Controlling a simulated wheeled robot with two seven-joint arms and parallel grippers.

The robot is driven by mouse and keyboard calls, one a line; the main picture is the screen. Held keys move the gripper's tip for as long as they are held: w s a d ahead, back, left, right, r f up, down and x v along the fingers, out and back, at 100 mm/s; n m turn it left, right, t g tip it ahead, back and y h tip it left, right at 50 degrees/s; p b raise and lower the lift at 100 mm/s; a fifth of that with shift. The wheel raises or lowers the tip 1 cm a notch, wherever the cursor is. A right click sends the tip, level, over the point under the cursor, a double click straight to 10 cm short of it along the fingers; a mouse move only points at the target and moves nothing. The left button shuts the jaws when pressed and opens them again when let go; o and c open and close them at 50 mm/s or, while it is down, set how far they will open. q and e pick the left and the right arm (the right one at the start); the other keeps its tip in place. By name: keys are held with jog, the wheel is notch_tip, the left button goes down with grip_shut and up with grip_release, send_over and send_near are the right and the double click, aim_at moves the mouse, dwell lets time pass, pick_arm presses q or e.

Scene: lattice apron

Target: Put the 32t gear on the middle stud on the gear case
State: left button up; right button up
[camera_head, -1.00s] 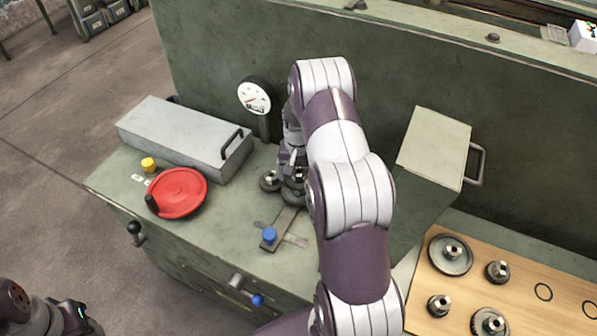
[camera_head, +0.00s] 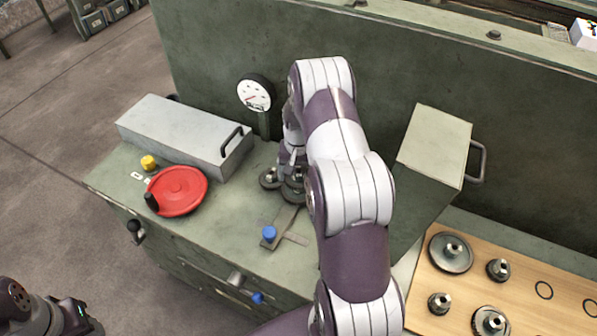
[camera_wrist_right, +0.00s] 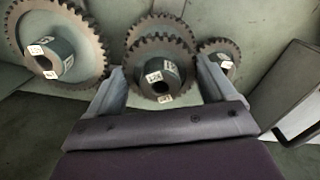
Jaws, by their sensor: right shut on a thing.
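My right gripper (camera_wrist_right: 158,84) is shut on a toothed gear (camera_wrist_right: 180,52), taken to be the 32t gear, with a finger at each side of it. The gear has a dark hub with pale square marks. Another gear (camera_wrist_right: 158,25) shows partly behind it; I cannot tell whether they touch. A large gear (camera_wrist_right: 92,45) is at left and a smaller gear (camera_wrist_right: 207,48) at right. In the head view the right gripper is over the gear case (camera_head: 225,225), mostly hidden by my arm; dark gears (camera_head: 269,179) show there. The middle stud is hidden. My left gripper (camera_head: 82,319) is far off at lower left, jaws unclear.
A red handwheel (camera_head: 180,190), yellow knob (camera_head: 148,162), grey box with handle (camera_head: 180,135), dial gauge (camera_head: 255,93) and blue-knobbed lever (camera_head: 269,233) surround the work area. A handled cover (camera_head: 435,145) stands right. A wooden board (camera_head: 525,265) holds several gears and bare circles.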

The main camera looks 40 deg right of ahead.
jog(key=shift+f, duration=0.15)
jog(key=shift+f+b, duration=0.35)
jog(key=shift+f, duration=0.05)
dwell(0.4)
jog(key=o, duration=1.4)
notch_tip(320, 180, up, 9)
jog(key=p, duration=0.6)
jog(key=shift+f, duration=0.2)
